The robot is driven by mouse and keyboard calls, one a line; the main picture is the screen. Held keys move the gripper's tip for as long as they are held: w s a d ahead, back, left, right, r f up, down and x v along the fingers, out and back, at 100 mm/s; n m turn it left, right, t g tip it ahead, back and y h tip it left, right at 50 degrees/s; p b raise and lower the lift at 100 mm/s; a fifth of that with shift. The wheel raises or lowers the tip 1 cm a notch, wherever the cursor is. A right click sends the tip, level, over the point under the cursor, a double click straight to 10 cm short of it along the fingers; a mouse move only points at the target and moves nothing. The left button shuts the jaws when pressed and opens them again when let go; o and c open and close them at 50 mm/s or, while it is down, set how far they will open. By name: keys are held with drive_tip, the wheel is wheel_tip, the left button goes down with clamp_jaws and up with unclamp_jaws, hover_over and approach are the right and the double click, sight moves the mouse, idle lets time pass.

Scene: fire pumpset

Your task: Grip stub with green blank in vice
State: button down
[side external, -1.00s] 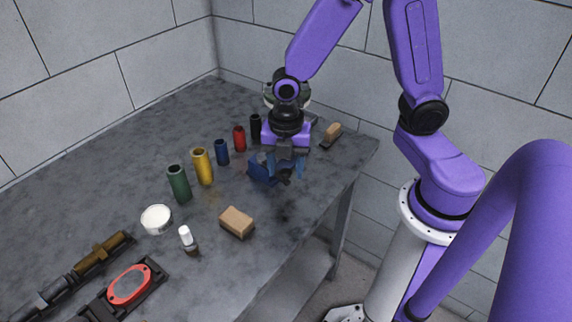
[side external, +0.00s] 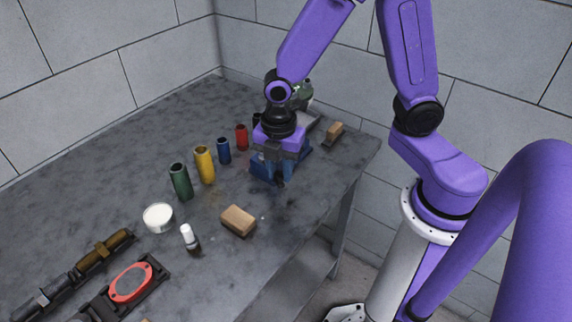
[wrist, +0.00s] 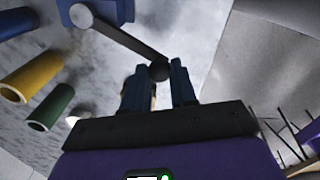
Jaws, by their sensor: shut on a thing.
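The blue vice (side external: 262,170) stands on the bench toward the right edge, partly hidden by my gripper (side external: 279,178). In the wrist view its blue body (wrist: 103,9) is at the top, with a grey handle bar (wrist: 125,38) running to a dark round end (wrist: 160,70). My gripper (wrist: 158,78) has its fingers around that end of the bar and appears shut on it. The green tube (side external: 180,181) stands upright on the bench, away from the vice; it also shows in the wrist view (wrist: 50,108). Anything inside the vice jaws is hidden.
A tan block (side external: 238,220), white tub (side external: 158,217), small bottle (side external: 189,237) and brush (side external: 333,133) are on the bench. The bench's right edge is close to the vice.

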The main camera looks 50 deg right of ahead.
drive_tip(key=shift+w+a+m, duration=0.75)
drive_tip(key=shift+a+m, duration=0.1)
drive_tip(key=shift+m, duration=0.3)
drive_tip(key=shift+w+a+m, duration=0.7)
drive_tip(key=shift+a+m, duration=0.1)
drive_tip(key=shift+m, duration=0.35)
drive_tip(key=c, duration=0.9)
unclamp_jaws()
wheel_tip(320, 180, up, 18)
drive_tip(key=shift+s+d+f, duration=0.1)
drive_tip(key=shift+f, duration=0.15)
